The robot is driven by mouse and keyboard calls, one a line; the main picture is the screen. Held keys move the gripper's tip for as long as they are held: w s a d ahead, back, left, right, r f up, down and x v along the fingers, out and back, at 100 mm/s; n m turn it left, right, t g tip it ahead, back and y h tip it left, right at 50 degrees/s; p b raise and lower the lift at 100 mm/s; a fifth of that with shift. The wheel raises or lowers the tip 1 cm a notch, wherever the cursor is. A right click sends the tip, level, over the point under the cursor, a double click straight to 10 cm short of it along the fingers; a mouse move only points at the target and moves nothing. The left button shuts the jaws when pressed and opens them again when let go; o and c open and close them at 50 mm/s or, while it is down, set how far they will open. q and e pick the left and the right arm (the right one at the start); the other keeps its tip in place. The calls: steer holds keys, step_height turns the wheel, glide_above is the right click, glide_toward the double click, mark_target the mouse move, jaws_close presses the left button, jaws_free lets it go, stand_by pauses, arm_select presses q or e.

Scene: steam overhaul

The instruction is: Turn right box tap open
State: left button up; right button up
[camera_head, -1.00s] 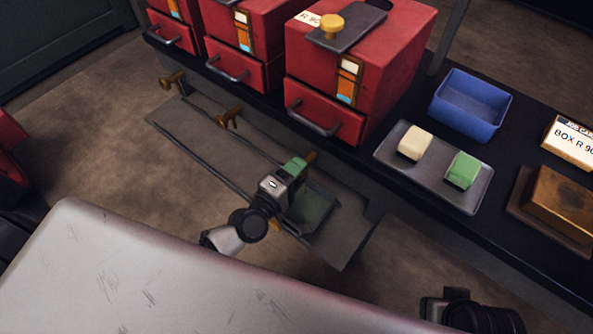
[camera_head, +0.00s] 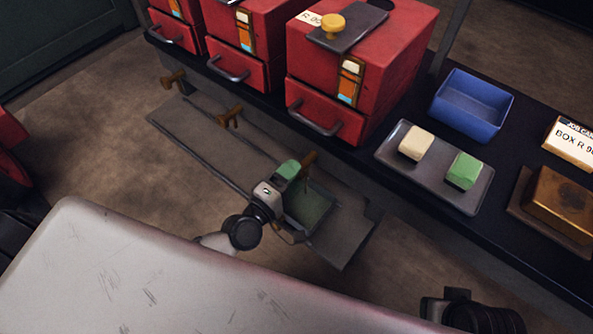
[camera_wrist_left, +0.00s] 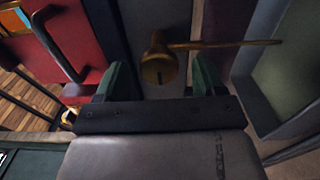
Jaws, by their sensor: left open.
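The right red box (camera_head: 375,60) stands on the dark bench with a drawer at its foot. Its brass tap (camera_head: 310,160) sticks out below, partly hidden by my left gripper (camera_head: 291,168). In the left wrist view, the tap (camera_wrist_left: 160,66) shows a round brass end and a thin lever pointing right. My left gripper (camera_wrist_left: 163,80) is open there, its green fingers to either side of the tap's round end. I cannot tell whether they touch it. My right gripper's fingers are not seen; only a dark part of my right arm shows at the lower right.
Two more brass taps (camera_head: 230,117) stick out to the left, under the other red boxes (camera_head: 250,35). A grey tray (camera_head: 432,180) with a cream and a green block, and a blue bin (camera_head: 472,105), are on the bench. A grey ledge (camera_head: 345,240) lies below the taps.

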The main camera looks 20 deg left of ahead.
arm_select(q)
steer(key=v, duration=0.8)
steer(key=shift+s, duration=0.4)
steer(key=shift+a, duration=0.15)
